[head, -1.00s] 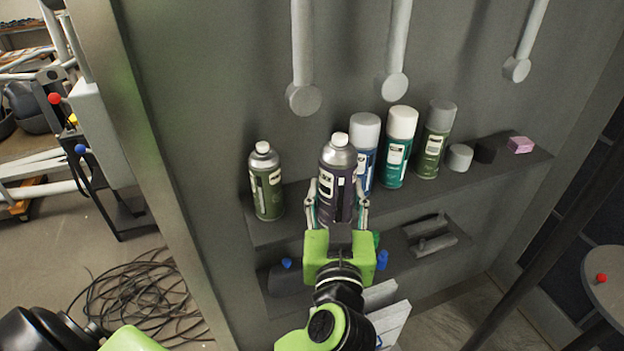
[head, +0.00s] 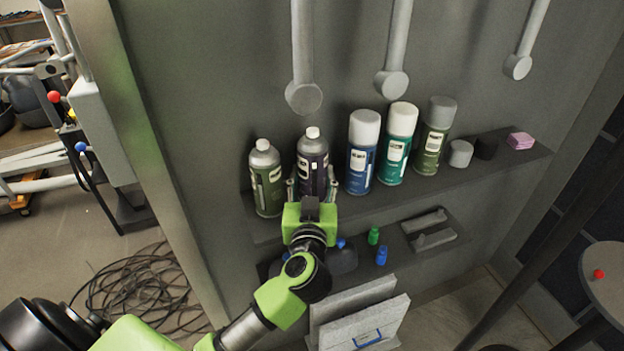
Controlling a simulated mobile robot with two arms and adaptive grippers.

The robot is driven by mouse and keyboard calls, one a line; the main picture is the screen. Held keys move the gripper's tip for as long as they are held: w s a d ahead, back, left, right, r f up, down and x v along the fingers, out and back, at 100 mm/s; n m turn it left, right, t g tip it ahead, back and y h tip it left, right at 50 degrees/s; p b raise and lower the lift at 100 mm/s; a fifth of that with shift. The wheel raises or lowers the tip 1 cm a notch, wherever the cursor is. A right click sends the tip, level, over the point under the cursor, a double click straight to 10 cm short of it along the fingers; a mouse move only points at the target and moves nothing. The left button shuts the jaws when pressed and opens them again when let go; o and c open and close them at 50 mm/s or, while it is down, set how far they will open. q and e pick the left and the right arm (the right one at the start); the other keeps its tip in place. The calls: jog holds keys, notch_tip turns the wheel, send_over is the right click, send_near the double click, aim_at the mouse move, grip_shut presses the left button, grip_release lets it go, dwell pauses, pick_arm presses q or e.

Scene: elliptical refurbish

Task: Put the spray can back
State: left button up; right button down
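The dark purple spray can (head: 312,160) with a silver shoulder and white cap is upright in the row of cans on the upper shelf. It is between a green can on its left and a blue can on its right. My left gripper (head: 312,190) has a finger on either side of its lower part and looks shut on it. The can's base is hidden behind the gripper, so I cannot tell whether it touches the shelf. My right gripper is not in view.
The green can (head: 267,185), blue can (head: 361,155), teal can (head: 398,145) and olive can (head: 433,140) stand on the upper shelf (head: 400,200). Small cylinders and a pink block (head: 520,141) are at its right. Hanging rods are above. The lower shelf holds small bottles (head: 374,236).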

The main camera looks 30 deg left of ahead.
pick_arm(q)
jog(key=shift+w+a+f, duration=0.1)
jog(key=shift+a+f, duration=0.05)
jog(key=shift+f, duration=0.15)
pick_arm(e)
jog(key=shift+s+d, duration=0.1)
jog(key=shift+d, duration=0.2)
pick_arm(q)
jog(key=shift+f, duration=0.1)
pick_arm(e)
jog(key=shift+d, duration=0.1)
pick_arm(q)
jog(key=o, duration=0.9)
jog(key=shift+f, duration=0.15)
jog(key=shift+o, duration=0.2)
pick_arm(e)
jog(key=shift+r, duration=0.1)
pick_arm(q)
jog(key=b+v, duration=0.1)
jog(key=v, duration=1.1)
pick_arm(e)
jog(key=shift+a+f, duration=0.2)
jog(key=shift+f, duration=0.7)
